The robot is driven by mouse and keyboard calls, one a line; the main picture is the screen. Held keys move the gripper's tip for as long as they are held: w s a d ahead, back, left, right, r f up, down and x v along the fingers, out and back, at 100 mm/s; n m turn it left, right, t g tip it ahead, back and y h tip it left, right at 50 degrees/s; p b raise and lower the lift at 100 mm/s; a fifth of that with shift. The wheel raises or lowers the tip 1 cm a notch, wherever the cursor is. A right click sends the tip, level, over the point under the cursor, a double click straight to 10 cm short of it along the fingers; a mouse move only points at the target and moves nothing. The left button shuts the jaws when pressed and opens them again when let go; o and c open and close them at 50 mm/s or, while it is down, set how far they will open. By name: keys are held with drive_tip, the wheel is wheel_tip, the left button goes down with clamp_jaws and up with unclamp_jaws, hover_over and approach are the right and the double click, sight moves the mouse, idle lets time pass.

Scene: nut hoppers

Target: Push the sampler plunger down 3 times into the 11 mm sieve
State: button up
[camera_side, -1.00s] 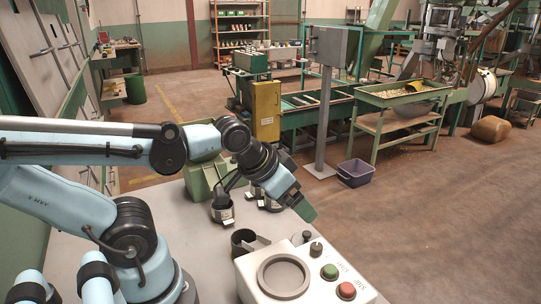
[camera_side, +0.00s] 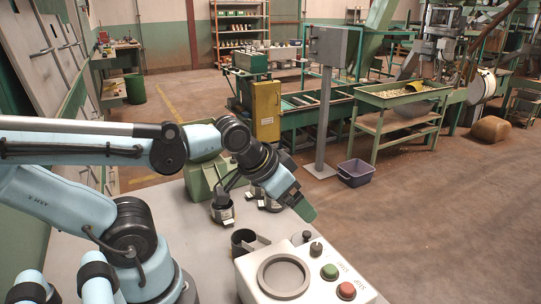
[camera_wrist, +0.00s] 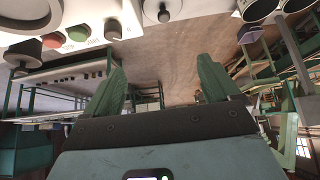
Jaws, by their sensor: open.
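My gripper (camera_side: 304,208) is over the bench, above and behind the control box. In the wrist view its two green fingers (camera_wrist: 160,88) stand apart with nothing between them. A green machine (camera_side: 197,178) stands at the back of the bench, partly hidden by my arm. Dark cups with pale labels, one of them a front cup (camera_side: 222,214), stand before it; round cups (camera_wrist: 258,10) also show in the wrist view. I cannot read the labels, so I cannot tell which is the 11 mm sieve. I cannot make out the sampler plunger for certain.
A pale control box (camera_side: 250,280) carries a grey ring (camera_side: 284,276), a green button (camera_side: 329,271), a red button (camera_side: 346,290) and a black knob (camera_side: 316,248). A black open cup (camera_side: 243,240) stands behind it. Bare bench (camera_side: 195,240) lies left of the cup.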

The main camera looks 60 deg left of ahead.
drive_tip(key=shift+c, duration=1.3)
drive_tip(key=shift+w+a+r, duration=0.15)
drive_tip(key=shift+a+r, duration=0.05)
drive_tip(key=shift+c, duration=1.1)
drive_tip(key=w+a+r+m, duration=0.1)
drive_tip(key=a+r+m, duration=0.1)
drive_tip(key=w+a+r+m+g+y, duration=0.1)
drive_tip(key=a+r, duration=0.1)
drive_tip(key=r, duration=0.1)
drive_tip(key=w+a+r+m, duration=0.1)
drive_tip(key=a+r+m, duration=0.1)
drive_tip(key=a, duration=0.1)
drive_tip(key=shift+w+r+m+y, duration=0.2)
drive_tip(key=shift+m+y, duration=0.1)
drive_tip(key=shift+y, duration=0.1)
clamp_jaws()
drive_tip(key=s+a+r+m+g+y, duration=0.1)
drive_tip(key=a+r+m+g, duration=0.1)
drive_tip(key=a+r+m, duration=0.5)
drive_tip(key=s+a+r+m+g+y, duration=0.1)
drive_tip(key=a+r+m, duration=0.6)
drive_tip(key=a, duration=0.7)
drive_tip(key=shift+s+a+g, duration=0.15)
drive_tip(key=shift+s+g, duration=0.45)
drive_tip(key=shift+g, duration=0.7)
